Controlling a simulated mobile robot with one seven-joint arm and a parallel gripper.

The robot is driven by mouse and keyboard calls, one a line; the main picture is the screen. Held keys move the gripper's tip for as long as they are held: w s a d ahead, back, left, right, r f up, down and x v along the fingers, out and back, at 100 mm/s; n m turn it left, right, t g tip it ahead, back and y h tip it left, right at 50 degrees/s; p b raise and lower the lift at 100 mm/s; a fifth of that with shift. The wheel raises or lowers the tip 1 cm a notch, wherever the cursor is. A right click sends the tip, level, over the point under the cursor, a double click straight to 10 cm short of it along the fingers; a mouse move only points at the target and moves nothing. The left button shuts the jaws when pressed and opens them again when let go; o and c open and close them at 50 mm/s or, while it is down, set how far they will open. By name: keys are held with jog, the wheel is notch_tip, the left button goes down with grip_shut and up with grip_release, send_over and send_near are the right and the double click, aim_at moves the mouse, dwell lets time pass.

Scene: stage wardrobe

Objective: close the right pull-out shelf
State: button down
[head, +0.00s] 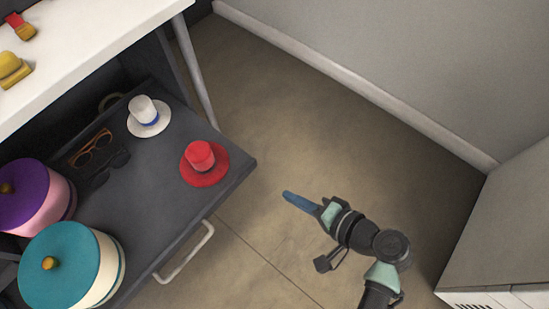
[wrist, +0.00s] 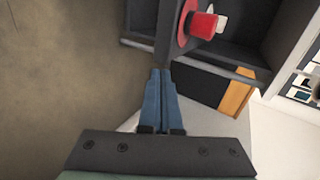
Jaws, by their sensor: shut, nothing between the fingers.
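The dark grey pull-out shelf (head: 150,205) stands out from under a white-topped table at the left of the head view. Its light handle (head: 186,252) is on the front edge. My gripper (head: 287,196) is shut and empty, over the floor to the right of the shelf's front corner, with a gap between. In the wrist view the blue fingers (wrist: 160,75) are together, and part of the dark shelf (wrist: 170,40) with the red hat (wrist: 203,25) shows beyond them. The handle cannot be made out clearly in the wrist view.
On the shelf are a red hat (head: 203,163), a white hat (head: 147,115), orange glasses (head: 92,148), a purple-lidded box (head: 30,190) and a teal-lidded box (head: 62,265). A table leg (head: 195,75) stands behind the shelf. Bare floor (head: 290,120) lies right. A grey cabinet (head: 505,230) is far right.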

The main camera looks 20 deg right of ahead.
jog(key=s, duration=0.1)
jog(key=b, duration=0.6)
send_near(245, 172)
jog(key=w+f, duration=0.1)
jog(key=w+a+f, duration=0.1)
jog(key=f, duration=0.1)
jog(key=w+a+f, duration=0.1)
jog(key=shift+w+a+f, duration=0.1)
jog(key=shift+a+f, duration=0.05)
jog(key=shift+w+a+m, duration=0.3)
jog(key=shift+w+a, duration=0.1)
jog(key=shift+w, duration=0.2)
jog(key=shift+w+a, duration=0.2)
jog(key=shift+w, duration=0.15)
jog(key=w+a+b, duration=0.1)
jog(key=w+a, duration=0.3)
jog(key=w, duration=0.3)
jog(key=w+a+b, duration=0.2)
jog(key=w+a, duration=0.3)
jog(key=w, duration=0.2)
jog(key=w+a+b, duration=0.2)
jog(key=w+a, duration=0.3)
jog(key=w, duration=0.2)
jog(key=shift+w+a, duration=0.2)
jog(key=shift+w, duration=0.15)
jog(key=shift+w+r, duration=0.15)
jog(key=shift+r, duration=0.2)
